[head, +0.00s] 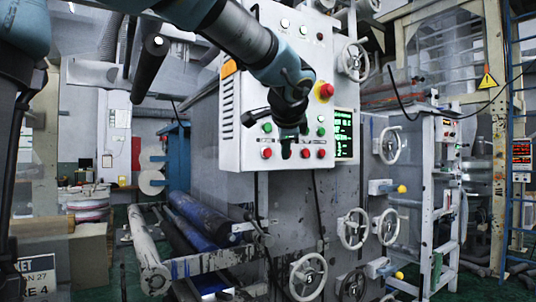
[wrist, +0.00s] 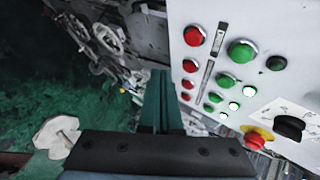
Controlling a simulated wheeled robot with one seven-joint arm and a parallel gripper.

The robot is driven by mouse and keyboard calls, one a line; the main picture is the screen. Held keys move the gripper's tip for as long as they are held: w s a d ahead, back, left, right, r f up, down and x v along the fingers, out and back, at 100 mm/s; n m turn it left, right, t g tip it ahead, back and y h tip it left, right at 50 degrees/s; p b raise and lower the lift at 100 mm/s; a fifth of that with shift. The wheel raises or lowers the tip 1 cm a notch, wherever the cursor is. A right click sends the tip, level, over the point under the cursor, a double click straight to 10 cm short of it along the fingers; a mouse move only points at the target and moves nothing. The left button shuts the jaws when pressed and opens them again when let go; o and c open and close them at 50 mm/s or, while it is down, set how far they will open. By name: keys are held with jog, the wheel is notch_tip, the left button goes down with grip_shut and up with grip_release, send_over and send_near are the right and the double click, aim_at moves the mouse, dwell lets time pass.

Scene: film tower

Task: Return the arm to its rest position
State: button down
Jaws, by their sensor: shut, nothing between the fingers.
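My gripper (head: 290,143) is shut and empty, pointing down in front of the lower part of the white control panel (head: 240,110). My arm reaches in from the top of the head view and covers part of the panel. In the wrist view my closed fingers (wrist: 160,98) stand to the left of the panel's rows of red and green buttons. I cannot tell whether the fingertips touch the panel.
A red emergency knob on a yellow base (head: 325,91) and a green-text screen (head: 343,134) are close to my gripper. Several handwheels (head: 308,277) stick out below and right. Blue and dark rollers (head: 200,222) lie lower left. The green floor (head: 110,280) shows at left.

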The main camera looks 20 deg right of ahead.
jog(key=w+a+f+n+g+y, duration=0.15)
jog(key=a+f+n, duration=0.35)
jog(key=a+f, duration=0.55)
jog(key=w+a+f+n+g+y, duration=0.1)
jog(key=a+f+n+g+y, duration=0.3)
jog(key=a+f, duration=0.7)
jog(key=s+a+f+n+g+h, duration=0.1)
jog(key=s+a+f+n+g, duration=0.2)
jog(key=s+a+f+n, duration=0.8)
jog(key=a+f, duration=0.3)
jog(key=f, duration=0.1)
jog(key=shift+s+a+f, duration=0.15)
jog(key=shift+a, duration=0.15)
jog(key=shift+f+g, duration=0.1)
jog(key=shift+g, duration=0.15)
